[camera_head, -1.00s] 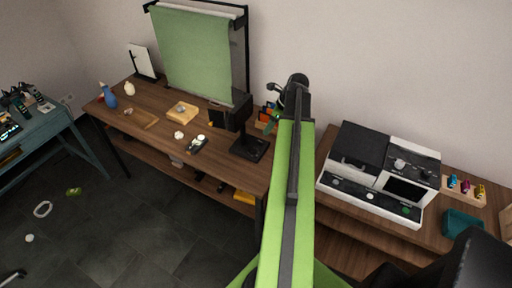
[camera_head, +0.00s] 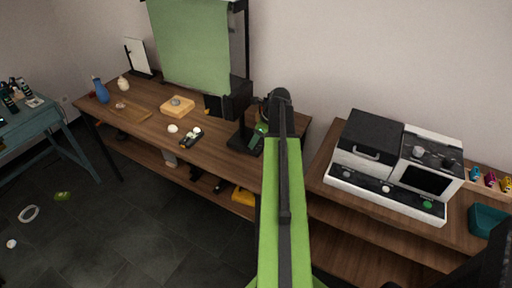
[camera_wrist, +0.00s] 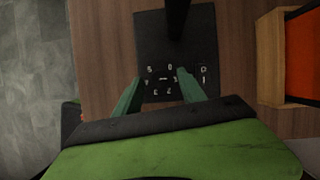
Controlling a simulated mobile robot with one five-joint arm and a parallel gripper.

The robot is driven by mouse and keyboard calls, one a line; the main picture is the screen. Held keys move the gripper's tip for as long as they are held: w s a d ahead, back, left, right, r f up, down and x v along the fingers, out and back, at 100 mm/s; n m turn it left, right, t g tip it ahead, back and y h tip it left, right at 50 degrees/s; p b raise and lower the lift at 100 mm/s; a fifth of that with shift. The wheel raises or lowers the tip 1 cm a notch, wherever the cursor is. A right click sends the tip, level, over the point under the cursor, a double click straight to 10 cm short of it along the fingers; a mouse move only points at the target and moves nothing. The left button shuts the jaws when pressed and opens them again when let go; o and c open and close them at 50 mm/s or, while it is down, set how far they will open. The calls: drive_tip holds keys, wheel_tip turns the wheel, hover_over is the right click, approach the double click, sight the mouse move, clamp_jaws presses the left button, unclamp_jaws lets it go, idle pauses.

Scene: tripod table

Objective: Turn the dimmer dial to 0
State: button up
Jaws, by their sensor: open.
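The black base (camera_wrist: 150,40) of a desk stand lies under my gripper in the wrist view. White digits, including a 0, ring a dark area on it with a short white mark, likely the dimmer dial (camera_wrist: 163,79). The dial's outline is too dark to make out. My gripper (camera_wrist: 160,88) is open, its two green fingers on either side of that area. I cannot tell whether they touch it. In the head view my gripper (camera_head: 260,138) is over the stand base (camera_head: 236,146), which it partly hides.
The stand's dark post (camera_wrist: 178,15) rises just beyond the fingers. An orange-and-wood box (camera_wrist: 272,55) is to the right. A green screen (camera_head: 195,45) hangs behind the wooden desk (camera_head: 215,155). A white-and-black machine (camera_head: 385,204) stands on the right-hand table.

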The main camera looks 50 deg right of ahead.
drive_tip(key=shift+w+f, duration=0.2)
drive_tip(key=shift+f, duration=0.15)
clamp_jaws()
drive_tip(key=shift+w+d, duration=0.1)
idle(0.3)
idle(0.4)
